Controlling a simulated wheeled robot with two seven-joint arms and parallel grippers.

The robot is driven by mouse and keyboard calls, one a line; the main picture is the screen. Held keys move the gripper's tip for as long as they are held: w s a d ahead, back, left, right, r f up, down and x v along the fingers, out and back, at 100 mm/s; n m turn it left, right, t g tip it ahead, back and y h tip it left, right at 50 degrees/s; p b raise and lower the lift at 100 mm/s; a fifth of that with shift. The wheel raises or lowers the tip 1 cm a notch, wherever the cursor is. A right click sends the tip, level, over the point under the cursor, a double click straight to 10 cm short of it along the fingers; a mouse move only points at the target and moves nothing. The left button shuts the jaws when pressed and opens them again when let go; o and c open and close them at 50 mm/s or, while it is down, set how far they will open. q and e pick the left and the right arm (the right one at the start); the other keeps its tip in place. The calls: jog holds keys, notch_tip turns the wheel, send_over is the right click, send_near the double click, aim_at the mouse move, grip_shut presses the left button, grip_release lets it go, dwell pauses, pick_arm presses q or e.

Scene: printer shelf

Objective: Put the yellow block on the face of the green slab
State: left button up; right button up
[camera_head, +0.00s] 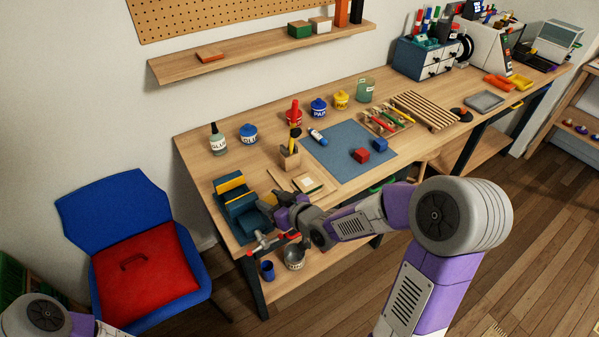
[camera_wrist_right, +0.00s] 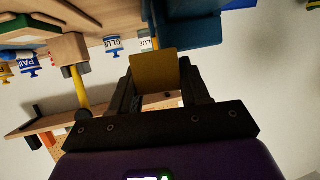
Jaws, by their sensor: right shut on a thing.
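My right gripper (camera_head: 277,212) is over the front left part of the workbench, beside a teal vise-like body (camera_head: 238,222) with yellow on it. In the right wrist view my right gripper (camera_wrist_right: 157,95) is shut on the yellow block (camera_wrist_right: 155,72), which shows as a flat yellow face between the dark fingers. My left gripper is out of view.
A blue chair (camera_head: 100,215) with a red seat stands at left. A metal bucket (camera_head: 294,258) is below.

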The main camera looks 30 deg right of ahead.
jog(key=w+d+r, duration=0.2)
jog(key=w+d, duration=0.3)
jog(key=d, duration=0.1)
notch_tip(320, 180, up, 2)
jog(key=m+h+b, duration=0.1)
jog(key=m+h, duration=0.1)
jog(key=h, duration=0.1)
send_over(307, 182)
notch_tip(307, 182, down, 4)
jog(key=shift+w+b, duration=0.1)
jog(key=shift+b, duration=1.15)
notch_tip(307, 182, down, 5)
jog(key=b, duration=0.2)
jog(key=shift+f+b, duration=0.1)
jog(key=shift+b, duration=0.2)
jog(key=shift+t, duration=0.3)
